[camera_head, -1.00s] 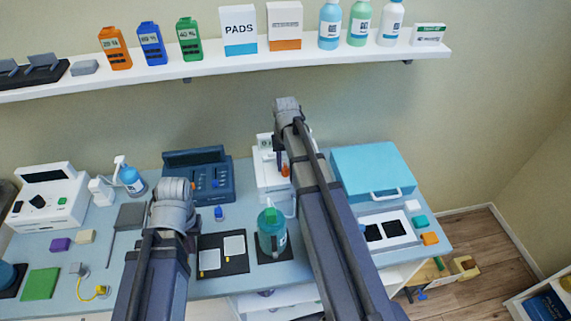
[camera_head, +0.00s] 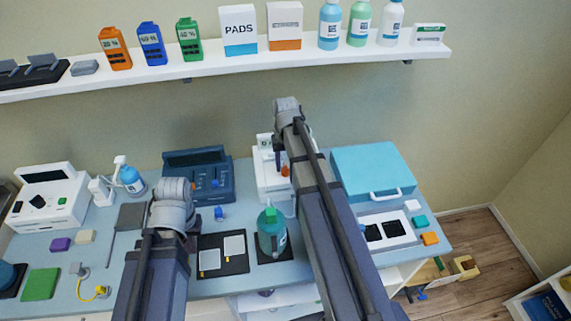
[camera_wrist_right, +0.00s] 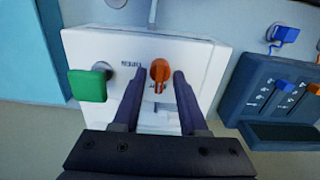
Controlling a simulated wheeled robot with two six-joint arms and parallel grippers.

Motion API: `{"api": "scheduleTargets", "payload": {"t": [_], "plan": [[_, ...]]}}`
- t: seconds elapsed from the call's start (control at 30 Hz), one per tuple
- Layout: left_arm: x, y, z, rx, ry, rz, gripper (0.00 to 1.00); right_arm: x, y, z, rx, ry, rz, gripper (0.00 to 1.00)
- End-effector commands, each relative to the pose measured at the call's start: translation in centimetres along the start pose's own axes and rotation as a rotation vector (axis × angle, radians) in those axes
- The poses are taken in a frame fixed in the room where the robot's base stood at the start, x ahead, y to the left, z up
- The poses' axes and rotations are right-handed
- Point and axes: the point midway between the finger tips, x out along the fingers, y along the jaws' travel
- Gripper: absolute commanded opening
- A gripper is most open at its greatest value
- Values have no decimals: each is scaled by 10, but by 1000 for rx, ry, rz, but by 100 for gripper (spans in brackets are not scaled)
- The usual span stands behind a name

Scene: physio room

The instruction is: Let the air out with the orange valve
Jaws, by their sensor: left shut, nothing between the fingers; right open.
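The orange valve (camera_wrist_right: 159,68) is a round knob with a handle pointing down in the right wrist view, on the front of a white unit (camera_wrist_right: 205,58). It also shows small in the head view (camera_head: 285,170). My right gripper (camera_wrist_right: 158,76) is open, with one finger on each side of the valve. I cannot tell whether either finger touches it. Printed lettering by the valve is partly covered. A green square knob (camera_wrist_right: 88,85) is on the same unit. My left gripper (camera_head: 191,240) is shut and empty, mostly hidden by its own arm, low over the bench.
A dark blue control box (camera_head: 200,176) stands left of the white unit, and a turquoise case (camera_head: 372,170) stands right. A green-capped jar (camera_head: 271,240) stands in front. Dark pad tray (camera_head: 238,266) lies beside it. A shelf (camera_head: 230,66) with bottles and boxes runs above.

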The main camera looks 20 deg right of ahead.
Motion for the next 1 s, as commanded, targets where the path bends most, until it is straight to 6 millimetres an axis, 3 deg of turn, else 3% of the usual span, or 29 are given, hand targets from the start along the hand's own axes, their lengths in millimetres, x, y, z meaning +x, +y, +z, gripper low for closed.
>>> {"api": "scheduleTargets", "payload": {"t": [0.27,0.7,1.0], "plan": [[-22,-2,1,1,0,0,0,-22,0,0,0,0,0,42],[-75,-7,4,-9,0,2,0,-76,0,0,0,0,0,42],[-76,-7,4,-11,0,2,0,-77,0,0,0,0,0,42]]}}
